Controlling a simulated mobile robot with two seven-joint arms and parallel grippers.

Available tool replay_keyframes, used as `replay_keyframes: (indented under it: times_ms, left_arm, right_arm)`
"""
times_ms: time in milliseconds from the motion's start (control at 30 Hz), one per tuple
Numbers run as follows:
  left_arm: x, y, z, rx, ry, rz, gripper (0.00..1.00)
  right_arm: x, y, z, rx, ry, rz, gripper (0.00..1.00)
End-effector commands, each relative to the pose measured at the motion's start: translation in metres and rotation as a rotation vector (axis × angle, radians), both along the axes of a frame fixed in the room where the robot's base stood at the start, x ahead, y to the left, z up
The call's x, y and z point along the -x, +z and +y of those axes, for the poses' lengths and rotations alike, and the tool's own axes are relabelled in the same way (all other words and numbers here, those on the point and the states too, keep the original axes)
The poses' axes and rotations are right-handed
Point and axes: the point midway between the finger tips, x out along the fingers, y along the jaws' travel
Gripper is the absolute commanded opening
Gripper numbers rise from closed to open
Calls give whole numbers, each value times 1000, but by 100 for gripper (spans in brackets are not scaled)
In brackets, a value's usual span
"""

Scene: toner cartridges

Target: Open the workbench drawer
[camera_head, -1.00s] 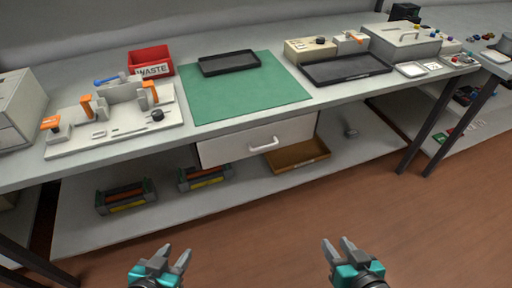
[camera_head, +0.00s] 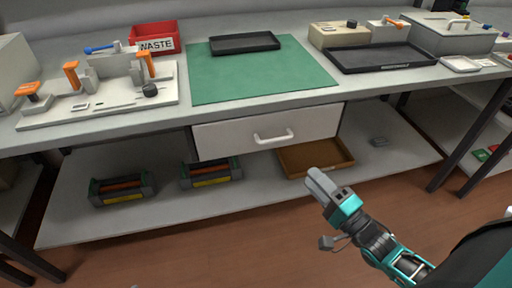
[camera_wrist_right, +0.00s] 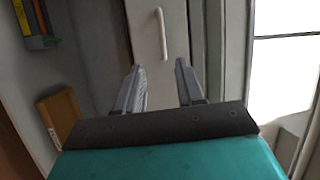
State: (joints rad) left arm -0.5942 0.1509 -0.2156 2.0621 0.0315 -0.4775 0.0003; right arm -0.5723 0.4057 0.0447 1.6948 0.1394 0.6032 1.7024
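The workbench drawer (camera_head: 228,138) is a white front under the bench top, below the green mat. It looks shut. Its white bar handle (camera_head: 273,137) sits at its middle. In the right wrist view the drawer front (camera_wrist_right: 146,48) appears turned on its side, with the handle (camera_wrist_right: 162,34) beyond the fingertips. My right gripper (camera_head: 322,185) is below and to the right of the handle, apart from it. In the right wrist view its two fingers (camera_wrist_right: 160,72) are spread with nothing between them. My left gripper is out of view.
The green mat (camera_head: 262,72), a fixture board (camera_head: 98,101) and a red waste bin (camera_head: 154,39) are on top.

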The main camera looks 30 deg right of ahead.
Motion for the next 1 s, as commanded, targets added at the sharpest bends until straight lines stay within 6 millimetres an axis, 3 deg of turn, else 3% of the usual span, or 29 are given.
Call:
replay_keyframes:
  times_ms: [267, 700, 1000]
  left_arm:
    - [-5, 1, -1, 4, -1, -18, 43]
    - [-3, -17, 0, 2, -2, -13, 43]
    - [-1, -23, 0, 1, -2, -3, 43]
  right_arm:
    - [-13, 3, -2, -50, 11, -21, 38]
    - [-97, 16, 12, -47, 10, -20, 38]
    - [-124, 21, 16, -47, 9, -16, 38]
